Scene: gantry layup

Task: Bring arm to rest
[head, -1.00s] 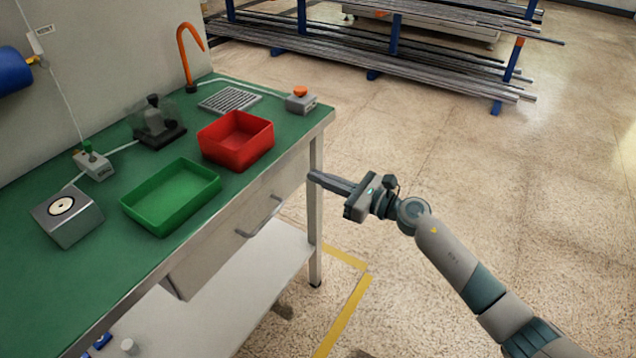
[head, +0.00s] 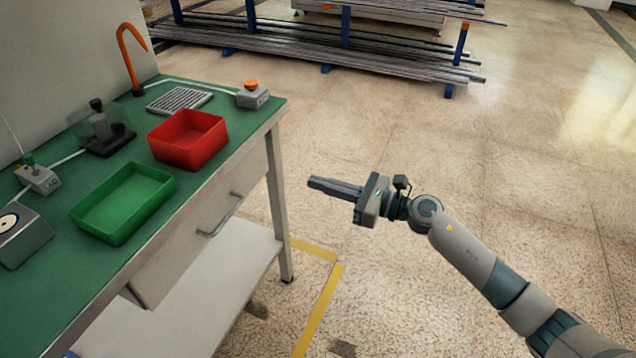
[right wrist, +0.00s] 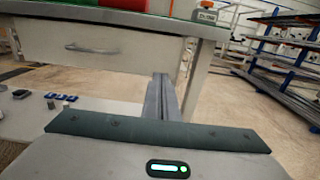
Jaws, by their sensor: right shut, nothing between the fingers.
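My right gripper (head: 312,182) is in the middle of the head view, to the right of the workbench's front edge and over open floor. Its fingers are shut together with nothing between them and point left toward the bench. In the right wrist view the shut fingers (right wrist: 161,98) show in the middle, in front of the bench's leg and drawer. The gripper touches nothing that I can see. My left gripper is in neither view.
The green-topped workbench (head: 62,174) stands at left with a red bin (head: 187,140), a green tray (head: 123,203) and a grey box with an orange button (head: 253,94). A drawer handle (head: 220,214) sticks out in front. Racks of metal bars (head: 330,52) stand behind. Floor at right is clear.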

